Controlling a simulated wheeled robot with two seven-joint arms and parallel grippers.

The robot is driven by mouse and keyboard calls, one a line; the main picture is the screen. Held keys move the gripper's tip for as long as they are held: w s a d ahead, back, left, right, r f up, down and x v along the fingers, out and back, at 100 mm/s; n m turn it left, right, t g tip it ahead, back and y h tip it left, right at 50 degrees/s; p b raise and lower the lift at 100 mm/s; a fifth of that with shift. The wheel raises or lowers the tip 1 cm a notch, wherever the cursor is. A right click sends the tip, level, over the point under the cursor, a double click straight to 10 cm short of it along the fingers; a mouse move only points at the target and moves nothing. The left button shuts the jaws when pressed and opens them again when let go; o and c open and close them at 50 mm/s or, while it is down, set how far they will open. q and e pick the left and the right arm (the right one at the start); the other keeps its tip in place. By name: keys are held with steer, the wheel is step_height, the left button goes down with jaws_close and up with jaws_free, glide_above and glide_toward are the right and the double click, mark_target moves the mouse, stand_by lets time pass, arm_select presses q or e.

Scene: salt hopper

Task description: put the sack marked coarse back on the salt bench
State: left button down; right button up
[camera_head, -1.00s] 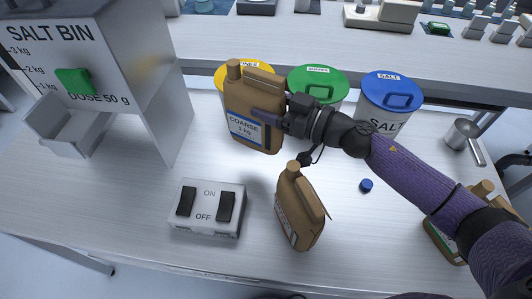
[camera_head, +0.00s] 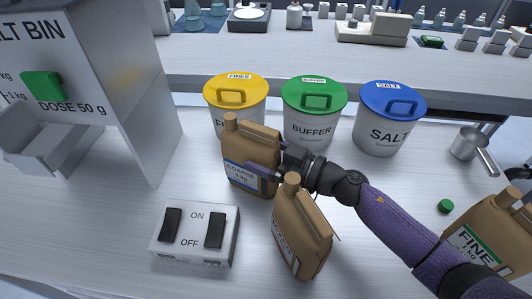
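The sack marked coarse (camera_head: 240,150) is a brown jug-like sack with a blue label reading COARSE 1 kg. It is upright over the salt bench (camera_head: 130,225), in front of the yellow-lidded bin. My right gripper (camera_head: 263,172) is at its right side, with a finger across the label's right end, and appears shut on it. I cannot tell whether its base touches the bench. Another brown sack (camera_head: 300,232) stands close in front, partly overlapping my gripper; its label is turned away. My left gripper is not in view.
Bins with yellow (camera_head: 236,90), green (camera_head: 314,94) and blue (camera_head: 391,98) lids stand behind. A switch box (camera_head: 195,234) is front left, the salt bin (camera_head: 120,90) left. A sack marked FINE (camera_head: 480,238), a green cap (camera_head: 445,206) and a metal scoop (camera_head: 467,140) are at right.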

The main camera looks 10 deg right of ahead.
steer(key=shift+r, duration=0.15)
steer(key=shift+s+d, duration=0.25)
steer(key=shift+d, duration=0.05)
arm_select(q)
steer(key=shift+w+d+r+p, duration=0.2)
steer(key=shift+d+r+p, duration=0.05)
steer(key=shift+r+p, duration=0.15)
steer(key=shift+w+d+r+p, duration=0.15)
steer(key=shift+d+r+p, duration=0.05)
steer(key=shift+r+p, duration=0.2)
arm_select(e)
steer(key=v, duration=1.1)
steer(key=shift+d, duration=0.1)
